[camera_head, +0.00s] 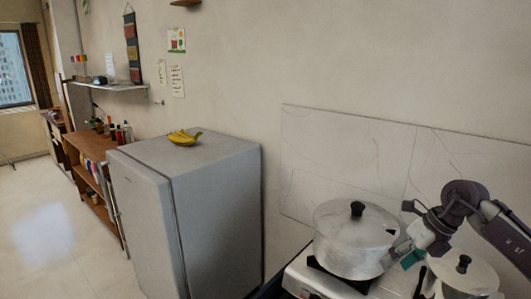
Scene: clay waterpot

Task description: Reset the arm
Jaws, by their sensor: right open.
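My right arm comes in from the right edge. Its gripper (400,250) is low beside the right side of a large silver pot (345,262), in front of part of its wall. The fingers are small in the picture; I see nothing held between them, and I cannot tell whether they touch the pot. The pot has a lid with a black knob and stands on the stove (301,276). My left gripper is out of view.
A second, lighter pot (468,280) with a black-knobbed lid stands at the lower right, just below my right arm. A grey fridge (215,185) with bananas (184,138) on top stands left of the stove. Shelves (92,160) line the wall beyond. The floor at left is clear.

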